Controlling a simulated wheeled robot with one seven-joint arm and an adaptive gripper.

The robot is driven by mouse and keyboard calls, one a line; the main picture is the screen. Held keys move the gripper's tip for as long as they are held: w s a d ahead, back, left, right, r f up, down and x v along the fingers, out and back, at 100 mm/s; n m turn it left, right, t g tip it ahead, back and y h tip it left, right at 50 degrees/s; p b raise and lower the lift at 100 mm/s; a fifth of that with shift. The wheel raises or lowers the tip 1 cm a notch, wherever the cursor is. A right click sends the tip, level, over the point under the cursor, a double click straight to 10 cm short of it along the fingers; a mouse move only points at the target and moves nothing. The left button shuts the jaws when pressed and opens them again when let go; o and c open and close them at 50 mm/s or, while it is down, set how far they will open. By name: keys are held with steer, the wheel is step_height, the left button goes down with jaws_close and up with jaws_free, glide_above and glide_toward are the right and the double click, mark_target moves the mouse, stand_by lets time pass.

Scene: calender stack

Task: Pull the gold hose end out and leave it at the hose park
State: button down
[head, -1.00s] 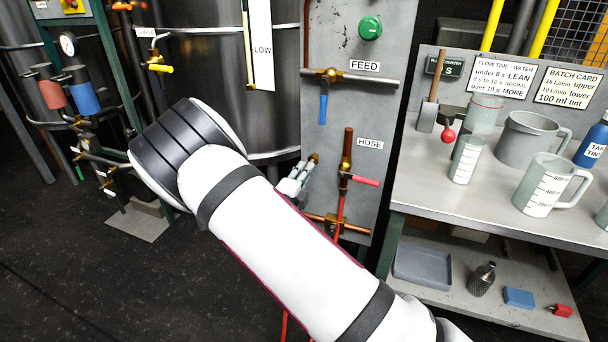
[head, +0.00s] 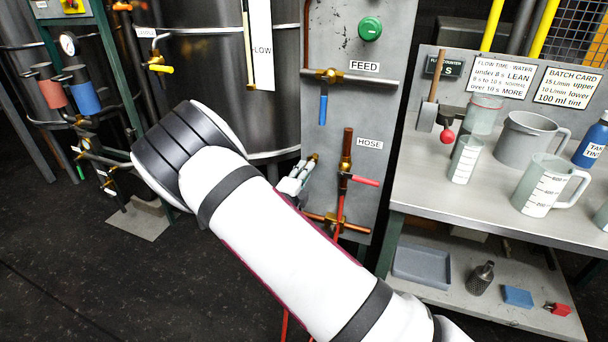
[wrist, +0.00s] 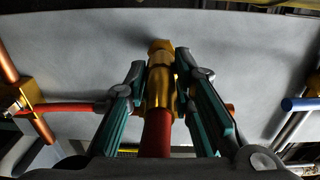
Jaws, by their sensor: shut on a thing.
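The gold hose end (wrist: 160,88) stands upright between the fingers of my gripper (wrist: 161,72) in the wrist view. The fingers are shut on its sides, and a red hose (wrist: 157,133) runs down from it toward the camera. In the head view my gripper (head: 297,178) is in front of the grey panel, left of the HOSE label (head: 370,143). The gold tip (head: 314,158) shows just above the fingers. I cannot tell which fixture is the hose park.
A red-handled valve (head: 363,181) on a copper pipe is close right of my gripper. A brass fitting (head: 336,222) is below it, and a blue-handled FEED valve (head: 323,108) above. A large dark tank (head: 205,80) stands left; a bench (head: 425,195) with jugs stands right.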

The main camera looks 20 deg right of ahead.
steer(key=shift+x, duration=1.25)
steer(key=shift+r, duration=0.1)
steer(key=c, duration=1)
jaws_free()
steer(key=shift+o, duration=0.2)
steer(key=p+v, duration=0.3)
steer(key=v, duration=0.4)
steer(key=shift+p, duration=0.4)
